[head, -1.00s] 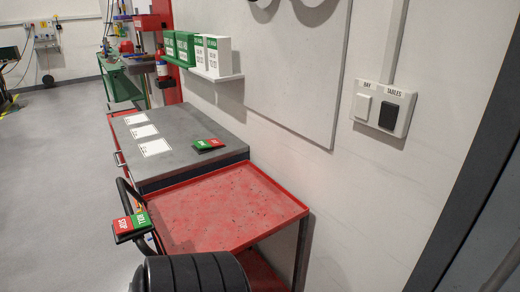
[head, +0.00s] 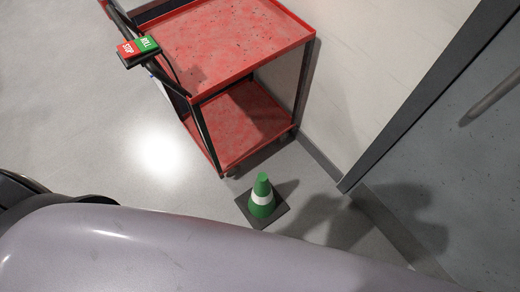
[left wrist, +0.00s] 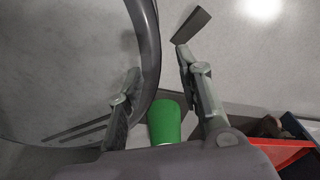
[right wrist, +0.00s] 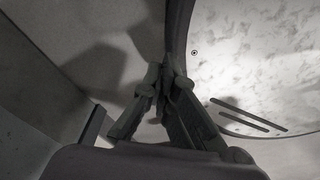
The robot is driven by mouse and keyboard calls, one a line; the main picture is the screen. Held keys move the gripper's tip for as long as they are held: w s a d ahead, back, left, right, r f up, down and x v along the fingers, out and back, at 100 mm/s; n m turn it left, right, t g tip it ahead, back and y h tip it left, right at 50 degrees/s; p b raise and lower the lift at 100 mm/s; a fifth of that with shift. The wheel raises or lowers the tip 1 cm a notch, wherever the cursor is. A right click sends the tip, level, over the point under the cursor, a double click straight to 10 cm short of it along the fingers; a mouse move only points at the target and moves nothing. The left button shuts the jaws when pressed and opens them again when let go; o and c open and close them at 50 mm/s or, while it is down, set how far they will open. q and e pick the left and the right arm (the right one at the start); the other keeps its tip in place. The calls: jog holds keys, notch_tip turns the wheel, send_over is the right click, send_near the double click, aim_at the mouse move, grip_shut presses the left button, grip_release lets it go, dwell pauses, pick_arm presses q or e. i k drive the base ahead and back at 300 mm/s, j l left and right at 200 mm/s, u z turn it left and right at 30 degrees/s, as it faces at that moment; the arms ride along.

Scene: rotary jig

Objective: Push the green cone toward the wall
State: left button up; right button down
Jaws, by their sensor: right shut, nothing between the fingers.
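The green cone (head: 262,198) has a white band and a dark square base. It stands upright on the floor in the head view, beside the red cart's lower end. The white wall (head: 365,65) is behind it to the right. Neither gripper shows in the head view. In the left wrist view my left gripper (left wrist: 158,64) is open, its fingers apart. A green rounded shape (left wrist: 165,122) shows between its finger bases; I cannot tell whether it is the cone. In the right wrist view my right gripper (right wrist: 165,72) is shut and empty.
A red two-shelf cart (head: 230,35) stands close behind the cone, against the wall. A STOP/ROLL button box (head: 138,48) is at its left corner. A dark frame (head: 435,85) and grey panel (head: 465,170) are at right. The floor (head: 90,120) at left is clear.

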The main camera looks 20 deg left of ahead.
aim_at(262, 194)
jog(key=k+u, duration=0.1)
jog(key=k, duration=0.45)
jog(key=k+j+u, duration=0.1)
jog(key=k, duration=0.5)
